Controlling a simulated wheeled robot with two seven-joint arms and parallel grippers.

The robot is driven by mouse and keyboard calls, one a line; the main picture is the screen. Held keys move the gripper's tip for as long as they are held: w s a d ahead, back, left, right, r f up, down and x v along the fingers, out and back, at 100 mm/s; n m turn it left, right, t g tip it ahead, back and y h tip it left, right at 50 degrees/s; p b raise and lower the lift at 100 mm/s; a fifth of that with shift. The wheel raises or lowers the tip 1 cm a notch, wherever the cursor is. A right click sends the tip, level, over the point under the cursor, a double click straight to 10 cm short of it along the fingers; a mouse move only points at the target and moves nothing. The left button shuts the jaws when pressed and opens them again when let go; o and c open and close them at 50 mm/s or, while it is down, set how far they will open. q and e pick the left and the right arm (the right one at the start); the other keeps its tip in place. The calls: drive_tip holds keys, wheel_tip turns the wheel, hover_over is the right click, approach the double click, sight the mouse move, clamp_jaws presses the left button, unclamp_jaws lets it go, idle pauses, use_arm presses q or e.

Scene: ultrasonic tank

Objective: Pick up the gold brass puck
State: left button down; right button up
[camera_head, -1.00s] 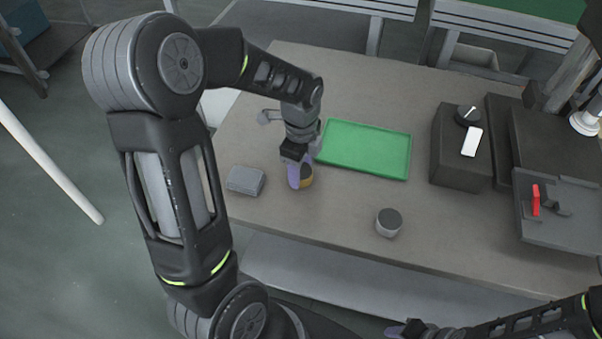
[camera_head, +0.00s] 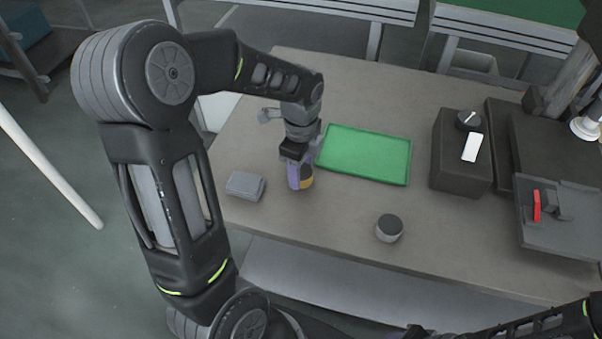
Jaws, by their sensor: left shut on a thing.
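The gold brass puck (camera_head: 307,183) is on the grey table, just left of the green tray, with a dark top and a gold side. My left gripper (camera_head: 300,178) reaches down over it and is shut on it, with the purple fingers covering its left part. I cannot tell whether the puck touches the table or is slightly above it. My right arm enters at the lower right, in front of the table; its gripper (camera_head: 412,333) is cut by the bottom edge, and its jaws cannot be made out.
A green tray (camera_head: 323,170) lies right of the puck. A grey block (camera_head: 245,185) lies to its left. A silver puck with a dark top (camera_head: 389,229) stands at the front. A dark box with a knob (camera_head: 458,165) and a machine with a red part (camera_head: 537,206) stand at the right.

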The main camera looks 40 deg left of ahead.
sight(302, 171)
use_arm(q)
wheel_tip(302, 171, up, 8)
drive_tip(key=shift+r, duration=0.2)
drive_tip(key=shift+w, duration=0.1)
idle(0.6)
